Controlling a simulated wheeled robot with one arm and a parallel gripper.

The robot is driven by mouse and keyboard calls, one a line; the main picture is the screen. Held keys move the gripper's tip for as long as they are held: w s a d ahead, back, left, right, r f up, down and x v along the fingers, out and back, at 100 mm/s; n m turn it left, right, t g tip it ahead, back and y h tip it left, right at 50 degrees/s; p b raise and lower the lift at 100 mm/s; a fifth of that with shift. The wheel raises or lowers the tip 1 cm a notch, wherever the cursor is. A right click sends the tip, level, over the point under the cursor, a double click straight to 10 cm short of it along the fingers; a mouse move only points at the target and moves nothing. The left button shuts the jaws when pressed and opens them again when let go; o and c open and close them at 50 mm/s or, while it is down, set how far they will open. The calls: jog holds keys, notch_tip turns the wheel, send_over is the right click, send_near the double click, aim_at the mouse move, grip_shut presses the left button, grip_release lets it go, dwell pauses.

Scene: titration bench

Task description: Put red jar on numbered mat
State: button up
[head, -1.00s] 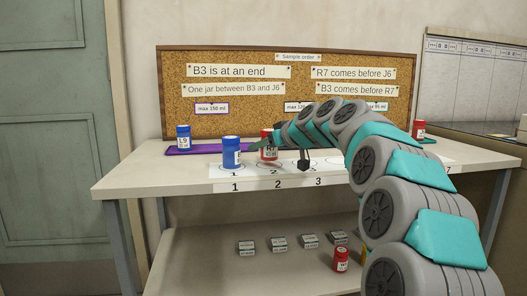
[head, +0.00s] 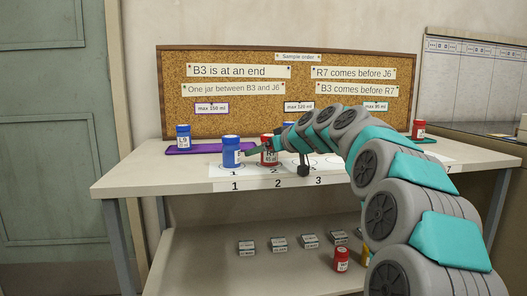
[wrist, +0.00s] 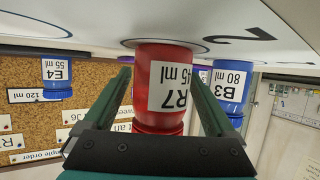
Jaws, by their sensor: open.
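The red jar marked R7, 45 ml (head: 268,152) stands upright at circle 2 of the white numbered mat (head: 337,178). It also shows in the wrist view (wrist: 143,110), upside down in that picture, its base at the mat by the numeral 2. My gripper (wrist: 161,85) is open, with one finger on each side of this jar and narrow gaps at the sides. The blue jar B3, 80 ml (head: 231,153) stands at circle 1, just left of the red jar, and shows beside a finger in the wrist view (wrist: 229,90).
A blue jar (head: 183,138) stands on a purple tray at the back left. Blue jar E4 (wrist: 57,80) is behind my gripper. Another red jar (head: 418,129) stands at the back right. The corkboard (head: 240,118) bears order notes. The lower shelf holds several boxes and a red jar (head: 341,260).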

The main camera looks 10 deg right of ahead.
jog(key=shift+r, duration=0.1)
jog(key=shift+r+p, duration=0.2)
jog(key=shift+p, duration=0.1)
jog(key=v, duration=1.2)
